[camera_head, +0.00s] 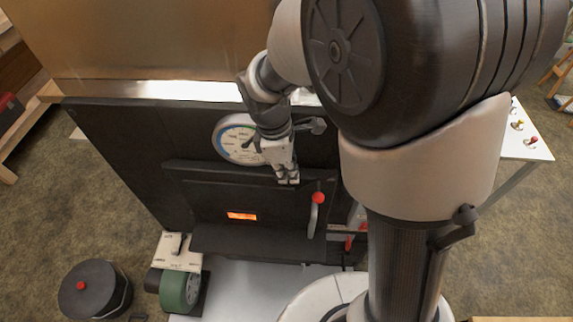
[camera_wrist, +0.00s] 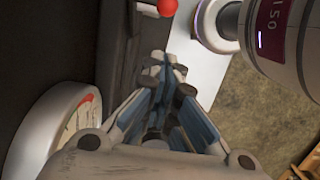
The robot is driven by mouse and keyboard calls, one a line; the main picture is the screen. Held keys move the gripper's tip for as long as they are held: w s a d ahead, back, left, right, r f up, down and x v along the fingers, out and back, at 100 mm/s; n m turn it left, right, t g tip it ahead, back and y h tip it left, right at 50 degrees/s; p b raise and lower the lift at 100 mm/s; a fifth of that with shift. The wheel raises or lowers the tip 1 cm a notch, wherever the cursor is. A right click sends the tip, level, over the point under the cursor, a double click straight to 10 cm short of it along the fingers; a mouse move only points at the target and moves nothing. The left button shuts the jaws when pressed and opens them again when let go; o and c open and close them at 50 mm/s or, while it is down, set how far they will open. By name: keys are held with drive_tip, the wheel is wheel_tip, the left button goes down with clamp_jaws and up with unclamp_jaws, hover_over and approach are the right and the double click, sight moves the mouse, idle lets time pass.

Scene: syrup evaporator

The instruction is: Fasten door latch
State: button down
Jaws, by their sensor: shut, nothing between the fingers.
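The dark firebox door (camera_head: 215,200) stands on the front of the black evaporator body, with a small glowing orange window (camera_head: 241,216). The latch is a grey bar (camera_head: 314,222) at the door's right edge, with a red ball knob (camera_head: 318,197) at its upper end. I cannot tell whether the latch is engaged. My gripper (camera_head: 289,180) is shut and empty, up and left of the knob and apart from it. In the wrist view my gripper (camera_wrist: 178,72) points toward the red knob (camera_wrist: 167,8), which is partly cut off at the top edge.
A round dial gauge (camera_head: 238,139) is just left of my gripper; it also shows in the wrist view (camera_wrist: 50,125). A green roll (camera_head: 180,290) and a dark lidded bucket (camera_head: 95,289) are at lower left. A white table (camera_head: 530,148) is at right.

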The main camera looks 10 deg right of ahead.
drive_tip(key=s+d+f+b, duration=0.1)
drive_tip(key=d+f+b, duration=0.2)
drive_tip(key=f, duration=0.4)
drive_tip(key=shift+d, duration=0.4)
